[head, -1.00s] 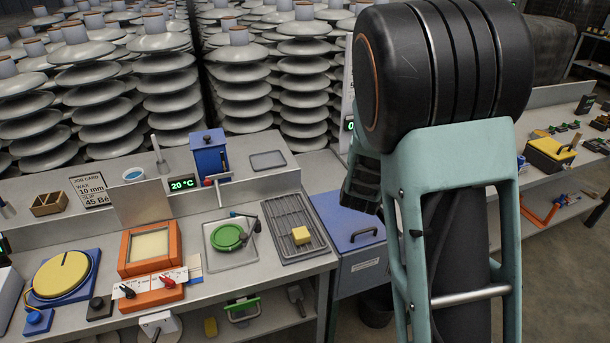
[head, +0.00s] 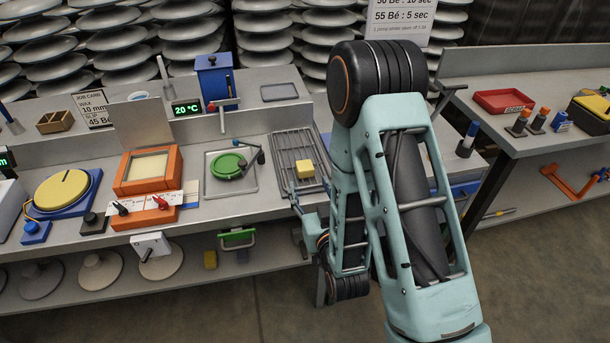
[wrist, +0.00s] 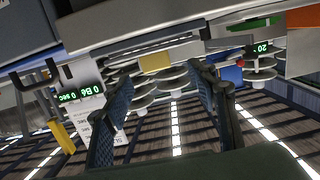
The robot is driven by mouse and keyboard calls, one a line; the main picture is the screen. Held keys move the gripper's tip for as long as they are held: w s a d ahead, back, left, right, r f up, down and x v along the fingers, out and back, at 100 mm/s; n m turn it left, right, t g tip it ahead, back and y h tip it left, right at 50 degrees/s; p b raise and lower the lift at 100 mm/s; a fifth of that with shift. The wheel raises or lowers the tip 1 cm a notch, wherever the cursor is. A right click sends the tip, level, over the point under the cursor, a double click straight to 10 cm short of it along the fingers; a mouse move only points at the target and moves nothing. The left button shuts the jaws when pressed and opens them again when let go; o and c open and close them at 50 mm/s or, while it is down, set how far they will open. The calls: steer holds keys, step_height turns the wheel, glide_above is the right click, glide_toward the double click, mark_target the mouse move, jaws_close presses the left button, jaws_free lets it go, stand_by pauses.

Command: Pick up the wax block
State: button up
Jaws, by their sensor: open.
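The wax block is a small yellow block (head: 304,170) on the slatted metal rack (head: 283,150) at the right of the near bench. In the wrist view the block (wrist: 155,63) shows ahead, between the lines of my two fingers. My gripper (wrist: 163,82) is open, with nothing between its blue ridged fingers. In the head view my gripper (head: 297,203) is small and partly hidden by my arm, at the front edge of the bench, nearer than the block. It appears apart from the block.
A green round lid (head: 228,166) on a tray and an orange framed unit (head: 147,172) stand left of the rack. A blue box with a crank (head: 215,82) stands behind. Open floor lies at right front.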

mark_target(307, 172)
steer(key=shift+w+a+f+b, duration=0.1)
steer(key=shift+w+f+b, duration=0.3)
steer(key=shift+b, duration=0.5)
steer(key=shift+r+x, duration=0.2)
steer(key=shift+x, duration=0.7)
steer(key=shift+r+x, duration=0.2)
steer(key=shift+x, duration=0.7)
steer(key=shift+d+p+x, duration=0.15)
steer(key=shift+p+x, duration=0.1)
steer(key=shift+x, duration=0.95)
steer(key=shift+d+p+x, duration=0.1)
steer(key=shift+p+x, duration=0.15)
steer(key=shift+x, duration=0.95)
steer(key=shift+c, duration=0.7)
steer(key=c, duration=1.1)
